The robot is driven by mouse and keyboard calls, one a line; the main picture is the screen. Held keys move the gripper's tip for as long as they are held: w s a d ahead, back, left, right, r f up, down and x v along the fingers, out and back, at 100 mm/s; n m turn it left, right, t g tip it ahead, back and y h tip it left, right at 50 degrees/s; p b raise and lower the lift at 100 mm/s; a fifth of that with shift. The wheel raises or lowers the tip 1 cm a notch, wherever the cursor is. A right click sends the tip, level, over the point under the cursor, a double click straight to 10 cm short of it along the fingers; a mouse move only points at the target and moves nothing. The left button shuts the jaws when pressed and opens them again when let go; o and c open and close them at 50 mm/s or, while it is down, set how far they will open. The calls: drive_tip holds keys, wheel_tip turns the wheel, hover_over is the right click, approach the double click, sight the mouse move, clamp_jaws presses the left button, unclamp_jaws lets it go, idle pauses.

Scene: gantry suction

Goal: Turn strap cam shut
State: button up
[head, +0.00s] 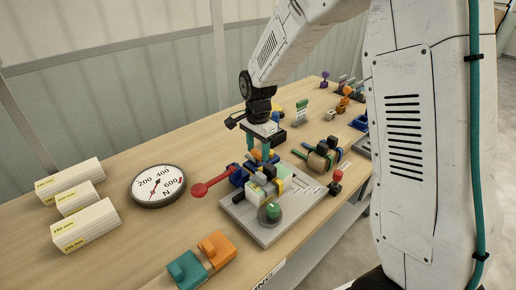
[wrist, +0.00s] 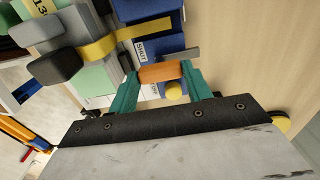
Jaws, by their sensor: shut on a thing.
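My gripper (head: 258,147) reaches down over the fixture with its teal fingers. In the wrist view my gripper (wrist: 162,82) is shut on an orange grip (wrist: 160,73), one finger at each end. The orange grip also shows between the fingers in the head view (head: 262,155). It appears to be the strap cam's handle; its joint is partly hidden. Beside it is a blue block (wrist: 158,49) with a label reading "SHUT" (wrist: 140,50). A yellow strap (wrist: 125,35) runs onto the blue block from the left. The cam's exact angle is unclear.
A round dial gauge (head: 158,186) and white boxes (head: 86,226) stand left. Orange (head: 217,246) and teal (head: 187,270) blocks lie in front.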

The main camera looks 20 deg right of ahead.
drive_tip(key=n, duration=0.8)
drive_tip(key=shift+n, duration=0.3)
drive_tip(key=n, duration=0.4)
drive_tip(key=shift+n, duration=0.3)
drive_tip(key=n, duration=0.4)
drive_tip(key=shift+n, duration=0.3)
drive_tip(key=o, duration=1)
